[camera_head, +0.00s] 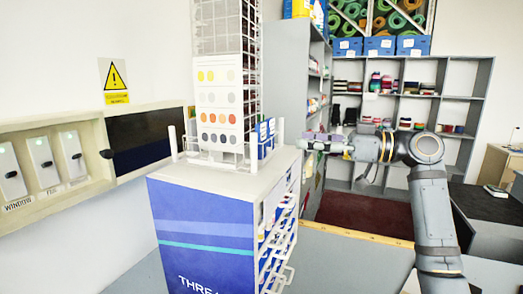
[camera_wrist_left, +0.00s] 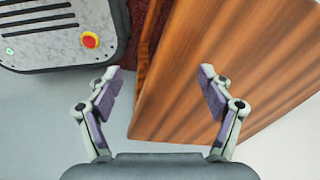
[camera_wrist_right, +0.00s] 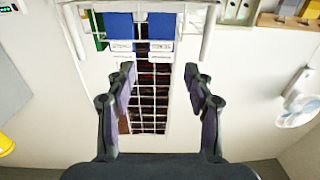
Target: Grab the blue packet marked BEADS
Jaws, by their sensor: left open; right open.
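Two blue packets stand side by side in a white wire rack, the left packet (camera_wrist_right: 118,25) and the right packet (camera_wrist_right: 162,25) in the right wrist view. Each has a white label in front, too small to read, so I cannot tell which is marked BEADS. In the head view blue packets (camera_head: 262,137) show at the right side of the rack on the white-topped stand. My right gripper (camera_head: 305,143) is to the right of them, apart from them. In the right wrist view it is open and empty (camera_wrist_right: 160,76). My left gripper (camera_wrist_left: 159,76) is open and empty.
The stand (camera_head: 205,225) has a blue front and wire pockets on its right side. A tall rack with a colour-dot card (camera_head: 219,100) rises from it. Shelves (camera_head: 455,75) stand behind. In the left wrist view a wooden panel (camera_wrist_left: 215,50) lies close to the gripper.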

